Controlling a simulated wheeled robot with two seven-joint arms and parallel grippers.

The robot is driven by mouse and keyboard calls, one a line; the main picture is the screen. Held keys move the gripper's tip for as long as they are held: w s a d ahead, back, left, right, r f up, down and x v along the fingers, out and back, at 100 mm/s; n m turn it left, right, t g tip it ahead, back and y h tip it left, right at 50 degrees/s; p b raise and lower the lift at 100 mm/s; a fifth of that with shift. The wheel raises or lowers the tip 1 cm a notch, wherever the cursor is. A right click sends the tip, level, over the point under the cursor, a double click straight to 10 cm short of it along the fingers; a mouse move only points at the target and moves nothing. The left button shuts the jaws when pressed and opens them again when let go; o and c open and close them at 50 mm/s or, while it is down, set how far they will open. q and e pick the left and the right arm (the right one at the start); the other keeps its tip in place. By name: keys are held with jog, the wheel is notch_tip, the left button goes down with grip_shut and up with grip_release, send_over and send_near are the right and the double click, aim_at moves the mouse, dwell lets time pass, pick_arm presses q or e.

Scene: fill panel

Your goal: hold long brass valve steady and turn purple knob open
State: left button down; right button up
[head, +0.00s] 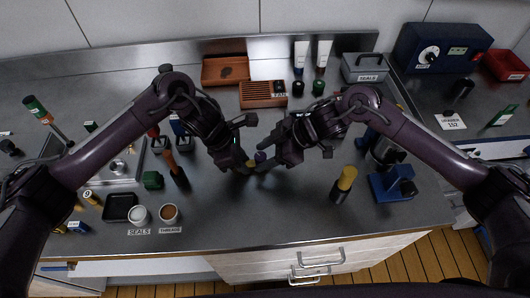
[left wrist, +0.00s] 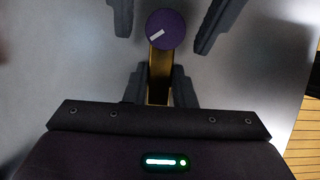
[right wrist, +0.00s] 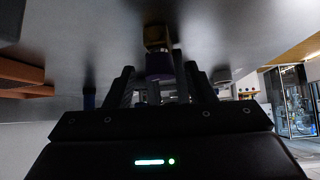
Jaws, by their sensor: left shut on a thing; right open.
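The brass valve shows in the left wrist view (left wrist: 159,74) as a narrow bar. My left gripper (left wrist: 160,88) is shut on it, one finger on each side. The purple knob (left wrist: 166,30) sits at the valve's end and has a white mark lying at a slant. My right gripper (left wrist: 168,22) is open, its fingers on either side of the knob with gaps. In the right wrist view the knob (right wrist: 159,66) is between the right fingers, with brass (right wrist: 155,37) beyond it. In the head view both grippers meet mid-counter and the knob (head: 260,156) is small and partly hidden.
A yellow-topped bottle (head: 345,179) and a blue device (head: 392,186) stand right of the grippers. A wooden-handled tool (head: 173,165) and a green block (head: 152,180) are to the left. Two cups, one marked seals (head: 138,214), stand near the front. The counter in front of the grippers is clear.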

jog(key=c, duration=1)
jog(key=n+g, duration=0.1)
jog(key=n, duration=0.1)
jog(key=n+g, duration=0.3)
jog(key=shift+w+a+n+h, duration=0.1)
jog(key=shift+w+n+h, duration=0.2)
jog(key=shift+w+n, duration=0.1)
pick_arm(q)
jog(key=shift+d, duration=0.1)
pick_arm(e)
jog(key=shift+s+a+f+n+g+h, duration=0.15)
jog(key=shift+n+g+h, duration=0.35)
jog(key=shift+n+g, duration=0.45)
jog(key=shift+a+n+g+h, duration=0.1)
jog(key=shift+n+g+h, duration=0.5)
jog(key=shift+n, duration=0.85)
jog(key=shift+d, duration=0.1)
